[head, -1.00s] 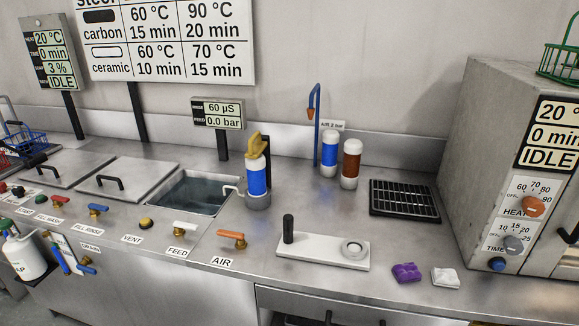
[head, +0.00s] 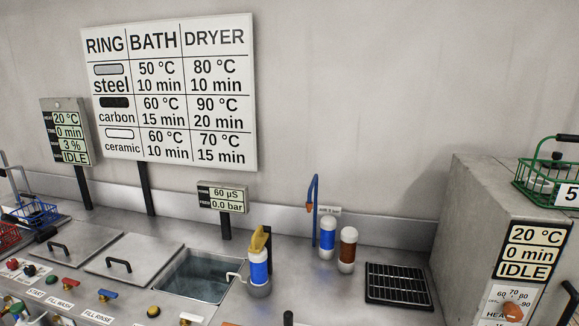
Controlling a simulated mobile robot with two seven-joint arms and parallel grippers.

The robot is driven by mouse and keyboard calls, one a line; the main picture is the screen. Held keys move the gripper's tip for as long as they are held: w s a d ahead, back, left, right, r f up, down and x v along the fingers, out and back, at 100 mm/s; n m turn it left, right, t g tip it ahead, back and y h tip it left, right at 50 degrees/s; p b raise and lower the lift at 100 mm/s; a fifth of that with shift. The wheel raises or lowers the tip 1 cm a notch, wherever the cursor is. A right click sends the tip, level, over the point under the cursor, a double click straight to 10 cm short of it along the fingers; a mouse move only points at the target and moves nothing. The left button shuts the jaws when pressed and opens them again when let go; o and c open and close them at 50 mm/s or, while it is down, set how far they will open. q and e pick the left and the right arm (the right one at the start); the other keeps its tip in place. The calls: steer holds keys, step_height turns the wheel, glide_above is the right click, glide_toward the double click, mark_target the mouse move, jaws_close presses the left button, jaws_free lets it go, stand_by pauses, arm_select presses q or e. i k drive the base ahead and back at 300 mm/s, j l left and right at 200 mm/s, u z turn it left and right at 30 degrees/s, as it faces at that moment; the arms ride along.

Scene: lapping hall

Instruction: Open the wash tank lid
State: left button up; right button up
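Two flat metal lids lie shut in the bench at the left of the head view. The left lid (head: 77,260) and the right lid (head: 136,253) each have a black bar handle. No readable label on either lid says which is the wash tank's. To their right is an uncovered tank (head: 195,277) with clear liquid in it. Neither of my grippers is in view.
Coloured valve levers and buttons, with labels including FILL WASH (head: 59,302) and FILL RINSE, line the bench front. A blue basket (head: 33,213) and red basket (head: 8,236) are far left; a dryer (head: 470,220) stands right.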

mark_target(77, 244)
steer(key=u, duration=1.3)
steer(key=i+j+u, duration=0.1)
steer(key=i+j, duration=0.2)
steer(key=i, duration=0.1)
